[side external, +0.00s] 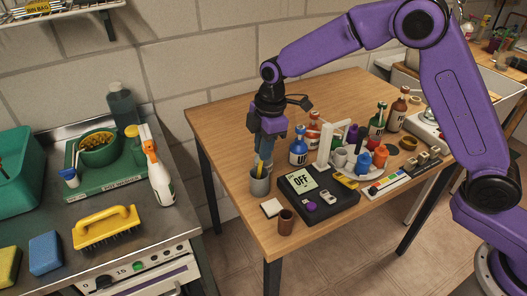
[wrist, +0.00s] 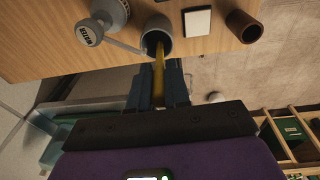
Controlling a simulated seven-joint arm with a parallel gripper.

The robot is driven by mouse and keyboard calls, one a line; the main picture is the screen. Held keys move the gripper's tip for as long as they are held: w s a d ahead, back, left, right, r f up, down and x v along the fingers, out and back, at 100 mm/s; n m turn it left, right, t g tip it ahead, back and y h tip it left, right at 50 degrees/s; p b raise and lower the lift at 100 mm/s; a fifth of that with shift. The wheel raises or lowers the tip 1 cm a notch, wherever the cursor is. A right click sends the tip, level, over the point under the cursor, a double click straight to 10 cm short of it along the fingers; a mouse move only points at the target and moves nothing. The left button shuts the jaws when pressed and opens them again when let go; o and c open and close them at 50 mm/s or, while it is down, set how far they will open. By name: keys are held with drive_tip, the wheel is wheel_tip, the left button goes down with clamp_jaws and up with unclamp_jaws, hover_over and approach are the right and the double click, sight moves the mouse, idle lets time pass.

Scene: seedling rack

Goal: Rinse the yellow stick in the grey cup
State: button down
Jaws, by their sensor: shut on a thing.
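My gripper (side external: 265,158) is shut on the yellow stick (side external: 258,168) and points down over the left part of the wooden table. The grey cup (side external: 260,184) stands upright on the table right below the fingers. In the wrist view the yellow stick (wrist: 158,75) runs from between my fingertips (wrist: 158,88) to the mouth of the grey cup (wrist: 158,27). Its lower end appears to be inside the cup's mouth. I cannot see how deep it reaches or what the cup holds.
A black device (side external: 318,196) reading OFF stands right of the cup. A white square (side external: 271,207) and a brown cup (side external: 286,222) are in front. Several bottles, including a blue one (side external: 299,148), stand behind. A grey labelled bottle (wrist: 100,18) is close to the cup in the wrist view.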

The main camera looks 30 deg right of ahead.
drive_tip(key=shift+r, duration=1.9)
